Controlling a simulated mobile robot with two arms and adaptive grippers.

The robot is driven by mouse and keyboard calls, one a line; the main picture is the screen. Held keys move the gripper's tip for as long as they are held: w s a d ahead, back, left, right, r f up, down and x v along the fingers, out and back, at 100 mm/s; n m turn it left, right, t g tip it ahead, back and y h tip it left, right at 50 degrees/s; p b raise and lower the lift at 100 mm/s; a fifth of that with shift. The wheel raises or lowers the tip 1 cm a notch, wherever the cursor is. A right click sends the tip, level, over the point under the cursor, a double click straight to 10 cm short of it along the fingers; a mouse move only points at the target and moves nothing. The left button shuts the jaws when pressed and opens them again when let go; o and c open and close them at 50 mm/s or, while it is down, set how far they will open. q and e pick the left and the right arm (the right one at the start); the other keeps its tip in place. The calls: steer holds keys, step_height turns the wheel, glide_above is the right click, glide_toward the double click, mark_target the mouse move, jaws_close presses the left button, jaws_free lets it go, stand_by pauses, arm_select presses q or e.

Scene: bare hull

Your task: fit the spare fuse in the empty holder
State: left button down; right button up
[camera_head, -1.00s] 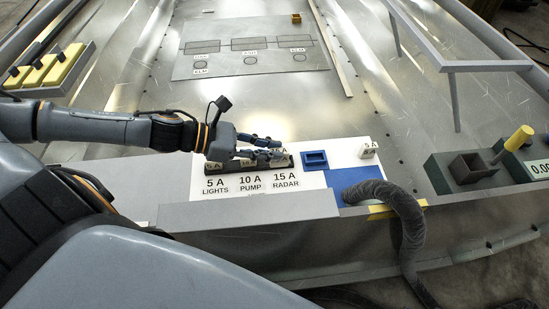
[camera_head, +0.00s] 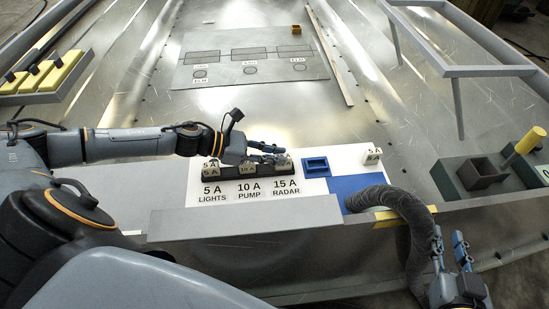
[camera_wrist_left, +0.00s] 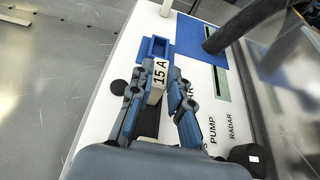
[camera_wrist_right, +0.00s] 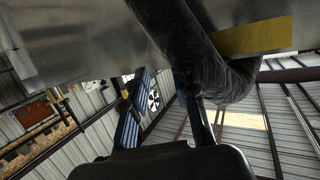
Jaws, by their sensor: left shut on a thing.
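My left gripper (camera_head: 272,152) is shut on the white block marked 15 A (camera_wrist_left: 158,78), at the black fuse strip (camera_head: 217,177). I cannot tell whether this block is seated or lifted. Another 5 A block (camera_head: 372,154) stands at the white panel's right end. The blue open box (camera_head: 317,168) beside the strip looks empty. My right gripper (camera_head: 452,247) is open and empty, beside the hose at lower right.
A thick dark hose (camera_head: 405,205) bends over the front edge at a yellow strip (camera_head: 392,217), near my right gripper. A blue patch (camera_head: 355,187) lies on the panel. The metal floor behind is mostly clear.

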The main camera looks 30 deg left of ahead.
mark_target(249, 162)
arm_select(q)
steer(key=shift+f, duration=0.4)
arm_select(e)
steer(key=shift+w+a+r+t, duration=0.15)
steer(key=shift+r+t, duration=0.1)
steer(key=shift+r, duration=0.15)
steer(key=shift+w+a+r+t, duration=0.1)
steer(key=shift+r+t, duration=0.15)
steer(key=shift+r, duration=0.1)
steer(key=shift+r, duration=0.1)
arm_select(q)
steer(key=shift+f, duration=0.1)
steer(key=c, duration=1.3)
jaws_free()
steer(key=shift+o, duration=0.2)
arm_select(e)
steer(key=shift+w+r+t+y, duration=0.1)
steer(key=shift+r+t+y, duration=0.2)
steer(key=shift+r, duration=0.05)
steer(key=shift+f, duration=0.1)
